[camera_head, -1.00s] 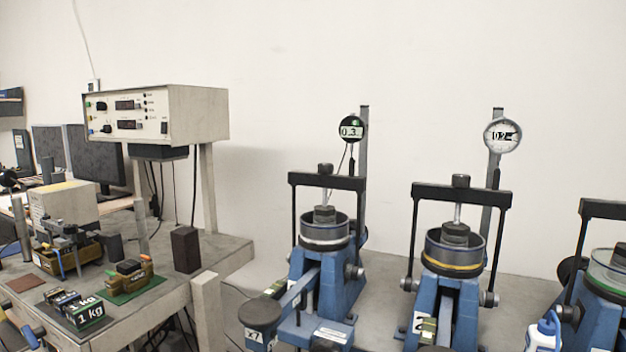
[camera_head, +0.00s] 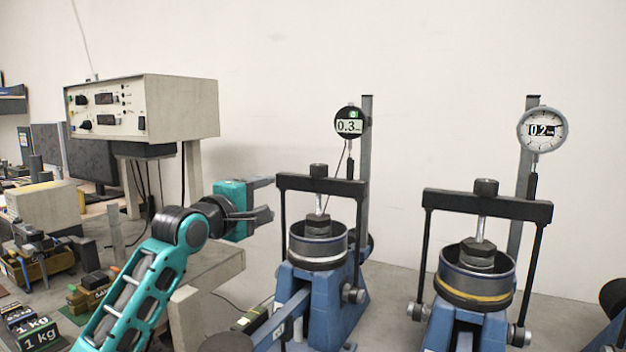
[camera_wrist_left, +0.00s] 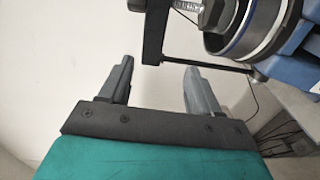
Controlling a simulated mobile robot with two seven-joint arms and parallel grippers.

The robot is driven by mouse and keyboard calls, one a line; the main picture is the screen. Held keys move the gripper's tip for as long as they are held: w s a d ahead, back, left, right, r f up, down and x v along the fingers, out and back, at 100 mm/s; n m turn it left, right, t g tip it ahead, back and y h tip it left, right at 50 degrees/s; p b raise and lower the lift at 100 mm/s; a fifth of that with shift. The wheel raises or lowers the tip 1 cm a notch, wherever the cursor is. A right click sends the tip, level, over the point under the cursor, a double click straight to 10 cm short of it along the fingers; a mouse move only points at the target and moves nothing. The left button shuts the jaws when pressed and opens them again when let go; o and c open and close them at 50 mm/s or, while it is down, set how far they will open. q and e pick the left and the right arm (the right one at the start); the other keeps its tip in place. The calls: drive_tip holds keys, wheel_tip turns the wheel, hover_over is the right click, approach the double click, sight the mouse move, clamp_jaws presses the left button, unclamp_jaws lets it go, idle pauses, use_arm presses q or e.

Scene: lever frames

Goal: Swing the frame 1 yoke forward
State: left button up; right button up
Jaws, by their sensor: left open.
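I take the left blue lever frame (camera_head: 333,291) as frame 1, though its number is not readable now. Its black yoke (camera_head: 322,184) stands upright, with the crossbar above the ringed cell (camera_head: 317,246) and a post down each side. My left gripper (camera_head: 270,200) is open and empty, just left of the yoke's left post. In the left wrist view, my left gripper's two fingers (camera_wrist_left: 158,68) stand apart. The yoke (camera_wrist_left: 154,32) lies beyond the fingertips, with the cell (camera_wrist_left: 240,35) at the upper right; I see no contact. My right gripper is not in view.
A second lever frame (camera_head: 470,318) with its own yoke stands to the right. Dial gauges stand behind the left frame (camera_head: 350,123) and the right one (camera_head: 542,130). A bench (camera_head: 215,262) with a control box (camera_head: 145,107) and weights is at left.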

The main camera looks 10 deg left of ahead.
sight(295, 183)
use_arm(q)
drive_tip(key=x, duration=0.7)
drive_tip(key=r+x, duration=0.1)
drive_tip(key=x, duration=0.2)
drive_tip(key=shift+w+d+r+p, duration=0.1)
drive_tip(key=shift+w+d+p, duration=0.05)
drive_tip(key=shift+d+p, duration=0.25)
drive_tip(key=shift+b+x, duration=0.45)
drive_tip(key=shift+x, duration=0.85)
drive_tip(key=shift+d, duration=0.1)
clamp_jaws()
